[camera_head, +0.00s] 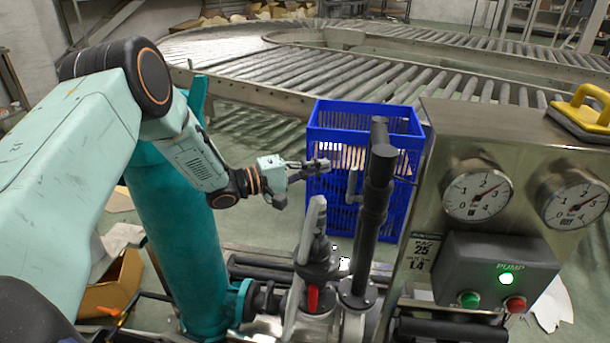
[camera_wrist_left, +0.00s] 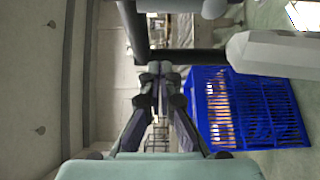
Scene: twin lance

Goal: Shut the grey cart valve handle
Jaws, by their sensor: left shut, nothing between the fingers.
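The grey valve handle (camera_head: 313,228) stands roughly upright on the black valve body beside the dark vertical pipe. It also appears as a pale bar at the upper right of the left wrist view (camera_wrist_left: 278,54). My left gripper (camera_head: 322,164) is just above the handle's upper end, apart from it, in front of the blue crate. Its fingertips are together in the left wrist view (camera_wrist_left: 160,69), with nothing between them. A red part (camera_head: 312,298) shows low on the valve. My right gripper is not in view.
The dark pipe (camera_head: 375,190) rises close right of the handle. The blue crate (camera_head: 362,115) stands behind. The panel at right carries gauges (camera_head: 477,193) and a pump box (camera_head: 500,268). A teal cylinder (camera_head: 175,220) is on the left, and a roller conveyor (camera_head: 340,75) is behind.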

